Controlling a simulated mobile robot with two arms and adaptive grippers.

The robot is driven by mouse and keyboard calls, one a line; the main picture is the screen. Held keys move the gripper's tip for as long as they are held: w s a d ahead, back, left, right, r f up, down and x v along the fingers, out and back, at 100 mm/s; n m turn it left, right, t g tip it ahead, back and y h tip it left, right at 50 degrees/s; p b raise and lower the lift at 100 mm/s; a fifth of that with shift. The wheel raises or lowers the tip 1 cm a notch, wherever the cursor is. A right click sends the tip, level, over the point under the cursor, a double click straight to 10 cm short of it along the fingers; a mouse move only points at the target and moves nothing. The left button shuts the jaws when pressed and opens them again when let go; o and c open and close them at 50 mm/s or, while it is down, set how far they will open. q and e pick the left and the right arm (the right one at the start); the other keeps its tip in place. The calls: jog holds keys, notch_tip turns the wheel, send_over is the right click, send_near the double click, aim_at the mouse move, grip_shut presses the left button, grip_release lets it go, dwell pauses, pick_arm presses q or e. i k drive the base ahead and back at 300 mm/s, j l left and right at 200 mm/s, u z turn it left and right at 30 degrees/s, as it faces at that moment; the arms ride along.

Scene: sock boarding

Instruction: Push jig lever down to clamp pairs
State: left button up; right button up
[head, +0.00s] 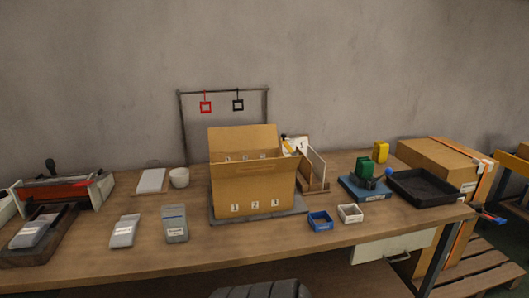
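A blue-based fixture (362,189) stands on the right part of the workbench, with green blocks (365,170) on it. A small blue knob (389,171) shows at its right side; it may be the jig lever, but its position is too small to tell. At the far left, a grey device with a red bar (60,190) has a black knob (52,163) standing up at its back. Which of the two is the jig is not certain. No sock pair can be made out clamped in either. Neither of my grippers is in view.
An open cardboard box (253,191) marked 1, 2, 3 stands mid-bench. Grey packets (124,231), a blue bin (320,221), a white bin (350,213) and a black tray (420,189) lie around it. A large carton (436,160) stands at right. The front-left bench has bare patches.

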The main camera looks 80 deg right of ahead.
aim_at(388, 171)
jog(key=z, duration=3)
